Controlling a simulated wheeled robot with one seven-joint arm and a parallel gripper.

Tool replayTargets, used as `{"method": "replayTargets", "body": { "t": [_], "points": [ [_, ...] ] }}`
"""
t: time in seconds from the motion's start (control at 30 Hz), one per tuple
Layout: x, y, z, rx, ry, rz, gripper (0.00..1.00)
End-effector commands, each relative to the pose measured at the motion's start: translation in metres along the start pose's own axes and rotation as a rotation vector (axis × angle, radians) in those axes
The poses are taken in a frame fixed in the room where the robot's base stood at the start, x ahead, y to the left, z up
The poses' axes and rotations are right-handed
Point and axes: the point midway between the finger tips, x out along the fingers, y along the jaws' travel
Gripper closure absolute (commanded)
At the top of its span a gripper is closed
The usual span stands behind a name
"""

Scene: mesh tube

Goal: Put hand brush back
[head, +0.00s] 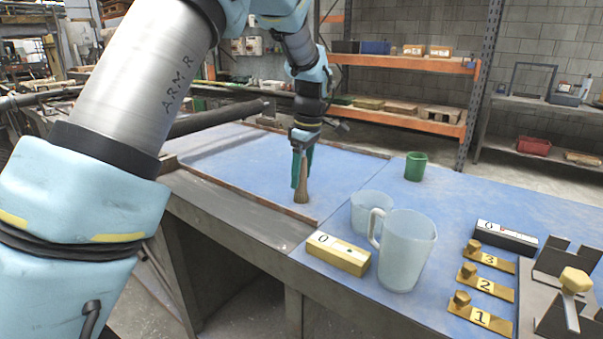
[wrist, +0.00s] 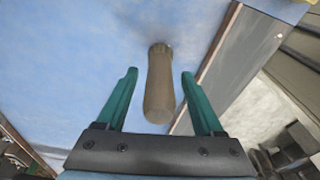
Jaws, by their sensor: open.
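The hand brush, as I take it, is a brown elongated thing (head: 302,188) that appears roughly upright on the blue table, near its raised edge strip. It also shows in the wrist view (wrist: 159,90), where its rounded end points toward my gripper; its bristles cannot be made out. My gripper (head: 302,165) points down over it. Its green fingers stand open in the wrist view (wrist: 159,74), one on each side of the brush, with a visible gap on both sides.
A clear jug (head: 405,255), a clear cup (head: 372,212), a brass block marked 0 (head: 338,254) and a green cup (head: 415,166) stand to the right. Numbered brass blocks (head: 484,284) and a grey rack (head: 567,262) with a yellow-headed tool (head: 575,282) are farther right. The blue table (head: 225,155) is clear behind the brush.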

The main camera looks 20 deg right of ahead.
Motion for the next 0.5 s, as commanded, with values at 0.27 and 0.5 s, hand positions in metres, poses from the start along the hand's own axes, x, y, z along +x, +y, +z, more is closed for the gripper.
{"method": "replayTargets", "body": {
  "t": [0.27, 0.5],
  "points": [
    [-0.028, 0.001, 0.0, 0.0, 0.0, 0.005, 0.31],
    [-0.08, 0.001, 0.0, 0.001, 0.0, 0.005, 0.31]
  ]
}}
